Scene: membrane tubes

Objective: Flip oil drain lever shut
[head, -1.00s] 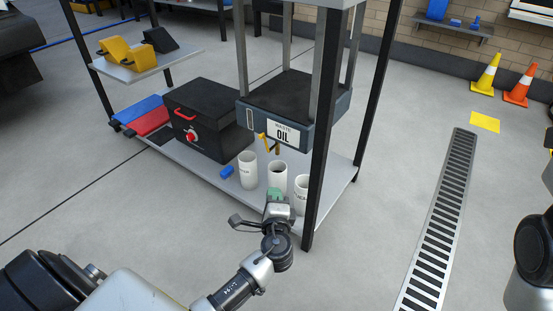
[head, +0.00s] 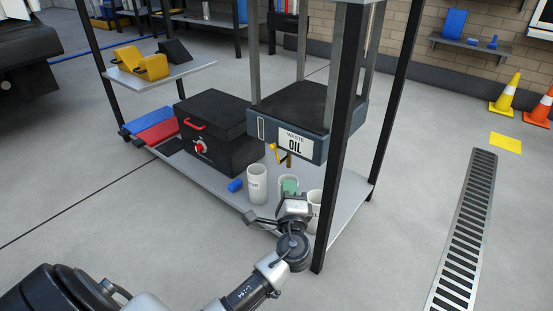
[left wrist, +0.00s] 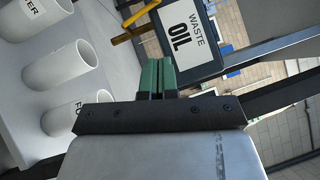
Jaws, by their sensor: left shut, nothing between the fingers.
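The yellow drain lever (head: 273,152) hangs below the front of the dark waste oil tank (head: 308,149), beside a short brass-coloured spout (head: 289,160). It slants downward in the head view. The fingertips also show in the left wrist view (left wrist: 157,75). My right gripper is out of view.
White cups stand under the tank on the grey shelf (head: 230,195): one at the left (head: 257,184), one at the right (head: 315,208), and one mostly hidden by my gripper. A black rack post (head: 339,150) stands close to the right. A black box (head: 215,135) is at the left.

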